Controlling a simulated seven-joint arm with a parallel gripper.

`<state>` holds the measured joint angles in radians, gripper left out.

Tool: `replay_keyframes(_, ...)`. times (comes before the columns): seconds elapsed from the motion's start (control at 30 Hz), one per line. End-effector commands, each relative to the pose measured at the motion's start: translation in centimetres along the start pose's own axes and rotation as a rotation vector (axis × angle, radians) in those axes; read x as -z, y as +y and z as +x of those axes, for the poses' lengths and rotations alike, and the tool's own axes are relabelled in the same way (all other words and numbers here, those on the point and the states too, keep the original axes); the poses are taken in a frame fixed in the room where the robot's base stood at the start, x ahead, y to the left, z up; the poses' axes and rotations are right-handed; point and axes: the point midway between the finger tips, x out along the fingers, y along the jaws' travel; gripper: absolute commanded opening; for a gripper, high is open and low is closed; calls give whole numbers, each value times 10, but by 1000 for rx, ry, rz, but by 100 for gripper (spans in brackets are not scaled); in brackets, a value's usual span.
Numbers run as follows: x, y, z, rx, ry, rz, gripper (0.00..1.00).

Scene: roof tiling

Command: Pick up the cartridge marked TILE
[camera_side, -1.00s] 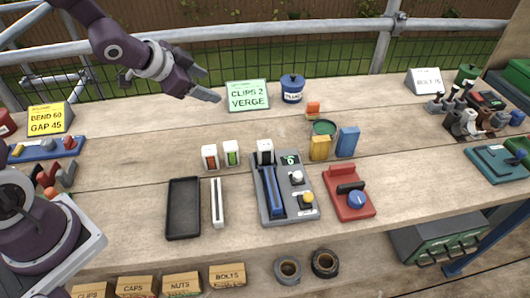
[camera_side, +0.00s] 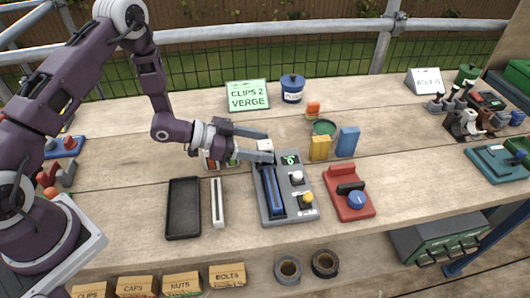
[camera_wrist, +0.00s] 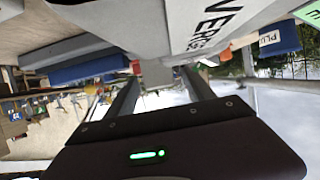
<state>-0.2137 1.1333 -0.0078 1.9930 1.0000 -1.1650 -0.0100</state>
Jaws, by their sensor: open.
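My gripper (camera_side: 262,150) is open and low over the head of the grey device (camera_side: 307,203). Its fingers also show in the wrist view (camera_wrist: 160,92). A white cartridge (camera_side: 265,145) stands at the device's head, beside or between the fingertips; I cannot tell which. In the wrist view a pale block close to the lens is lettered VERGE (camera_wrist: 215,22); it looks like this cartridge. Two more white cartridges, one with a red and one with a green mark, stand left of the device, mostly hidden behind my gripper (camera_side: 208,162). I cannot read TILE anywhere.
A black tray (camera_side: 183,207) and a white slotted strip (camera_side: 217,203) lie left of the device. A red unit (camera_side: 348,193) with a blue knob is to its right. Yellow (camera_side: 320,148) and blue (camera_side: 347,142) blocks stand behind. A CLIPS 2 VERGE sign (camera_side: 247,95) is at the back.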

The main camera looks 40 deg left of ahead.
Motion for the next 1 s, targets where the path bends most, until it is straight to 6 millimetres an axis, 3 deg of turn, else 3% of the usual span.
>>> replay_keyframes(0.1, 0, 0, 0, 0, 0, 0, 62)
replay_keyframes(0.4, 0, 0, -1, 1, -1, 0, 3)
replay_keyframes(0.43, 0, 0, -1, 1, -1, 0, 0)
replay_keyframes(0.77, 8, -1, -4, 2, 1, 2, 0)
replay_keyframes(1.0, 56, -1, -23, 3, 4, 6, 0)
